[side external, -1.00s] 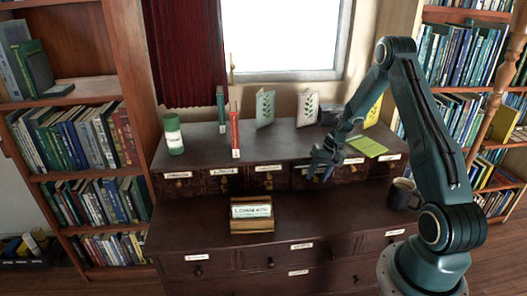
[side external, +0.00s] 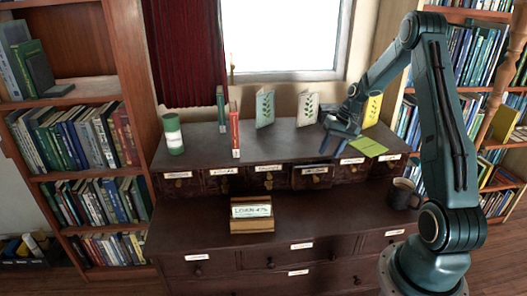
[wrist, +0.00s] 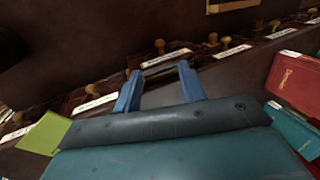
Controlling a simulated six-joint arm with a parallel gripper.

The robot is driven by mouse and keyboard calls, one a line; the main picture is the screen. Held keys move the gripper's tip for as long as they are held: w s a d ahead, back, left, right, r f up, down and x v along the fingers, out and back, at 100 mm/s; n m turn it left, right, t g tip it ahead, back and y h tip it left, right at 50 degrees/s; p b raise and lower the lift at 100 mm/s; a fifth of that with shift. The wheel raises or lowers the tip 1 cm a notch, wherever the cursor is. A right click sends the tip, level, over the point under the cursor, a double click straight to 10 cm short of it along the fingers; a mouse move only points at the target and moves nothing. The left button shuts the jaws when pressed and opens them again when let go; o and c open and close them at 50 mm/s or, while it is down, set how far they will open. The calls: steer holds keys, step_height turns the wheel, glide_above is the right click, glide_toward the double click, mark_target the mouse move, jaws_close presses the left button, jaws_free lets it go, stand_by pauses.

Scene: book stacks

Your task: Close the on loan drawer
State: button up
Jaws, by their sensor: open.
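A row of small dark drawers with white labels and brass knobs runs under the raised desk top. The fourth drawer from the left (side external: 312,181) stands out slightly from its neighbours; its label is too small to read surely, so I cannot confirm that it is the on loan drawer. Its label also shows in the wrist view (wrist: 166,58), just beyond my fingertips. My gripper (side external: 333,147) is open and empty, above the front edge of the raised top, behind that drawer's front. Its two blue fingers also show apart in the wrist view (wrist: 158,84).
A yellow-green pad (side external: 368,147) lies right of my gripper. Upright cards (side external: 306,109), a red book (side external: 235,130) and a green canister (side external: 173,134) stand on the raised top. A mug (side external: 403,194) and a card box (side external: 252,213) are on the lower desk surface.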

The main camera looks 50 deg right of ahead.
mark_target(317, 178)
steer(key=shift+v, duration=1.6)
steer(key=shift+a, duration=0.1)
steer(key=s+a+f+t+h, duration=0.1)
steer(key=s+a+t+h, duration=0.2)
steer(key=s+a, duration=0.1)
steer(key=shift+a+m, duration=0.3)
steer(key=shift+m, duration=0.1)
steer(key=shift+s+f, duration=0.1)
steer(key=shift+f, duration=0.1)
steer(key=shift+d+x, duration=0.15)
steer(key=shift+x, duration=3.25)
steer(key=shift+d+x, duration=0.1)
steer(key=shift+x, duration=3.3)
jaws_close()
